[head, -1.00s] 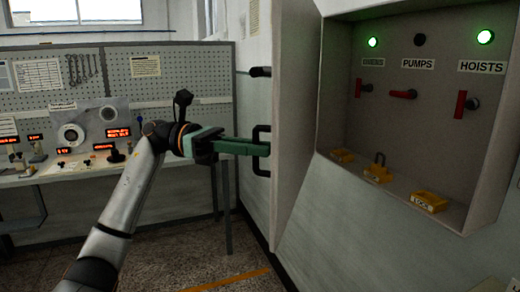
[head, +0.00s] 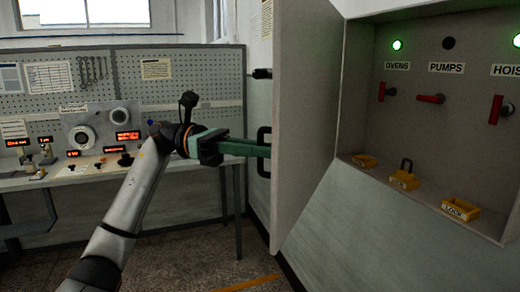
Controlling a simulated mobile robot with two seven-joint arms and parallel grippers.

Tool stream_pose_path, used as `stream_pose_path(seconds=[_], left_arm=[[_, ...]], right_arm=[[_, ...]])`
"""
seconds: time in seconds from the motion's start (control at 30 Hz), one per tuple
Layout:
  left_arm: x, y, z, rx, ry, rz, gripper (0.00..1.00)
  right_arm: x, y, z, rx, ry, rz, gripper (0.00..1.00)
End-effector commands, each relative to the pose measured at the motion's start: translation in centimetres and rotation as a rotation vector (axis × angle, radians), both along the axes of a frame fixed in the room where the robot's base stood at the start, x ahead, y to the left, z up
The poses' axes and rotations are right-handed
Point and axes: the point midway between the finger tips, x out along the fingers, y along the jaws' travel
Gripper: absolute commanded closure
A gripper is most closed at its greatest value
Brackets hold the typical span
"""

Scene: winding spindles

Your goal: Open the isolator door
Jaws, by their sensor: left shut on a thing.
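The OVENS and HOISTS lamps glow green and the PUMPS lamp is dark. My right gripper is out of view.
A workbench (head: 110,172) with a pegboard (head: 180,98), dials and red displays stands on the left. Dark floor with an orange line (head: 248,284) lies below the door.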

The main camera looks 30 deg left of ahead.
Motion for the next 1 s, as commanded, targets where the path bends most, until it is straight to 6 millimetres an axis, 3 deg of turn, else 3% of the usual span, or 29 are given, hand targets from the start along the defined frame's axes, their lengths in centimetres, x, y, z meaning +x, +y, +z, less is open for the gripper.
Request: stream_pose_path(seconds=[0.2, 0.23, 0.5, 0.77, 1.0], left_arm=[[0.0, 0.0, -0.1, 0.003, 0.002, 0.0, 1.0], [0.0, 0.0, -0.1, 0.003, 0.002, 0.0, 0.83], [0.0, 0.0, 0.0, 0.002, 0.0, 0.0, 0.55], [0.0, 0.2, 0.0, 0.001, 0.0, 0.001, 0.55], [-0.5, 3.5, -0.1, 0.0, 0.001, 0.006, 0.55]], right_arm=[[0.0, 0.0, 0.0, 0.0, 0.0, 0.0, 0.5], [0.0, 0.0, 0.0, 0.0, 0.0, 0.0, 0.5], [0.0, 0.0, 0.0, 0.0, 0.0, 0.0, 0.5], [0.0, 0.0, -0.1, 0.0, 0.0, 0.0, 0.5], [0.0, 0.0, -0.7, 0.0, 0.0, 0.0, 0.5]])
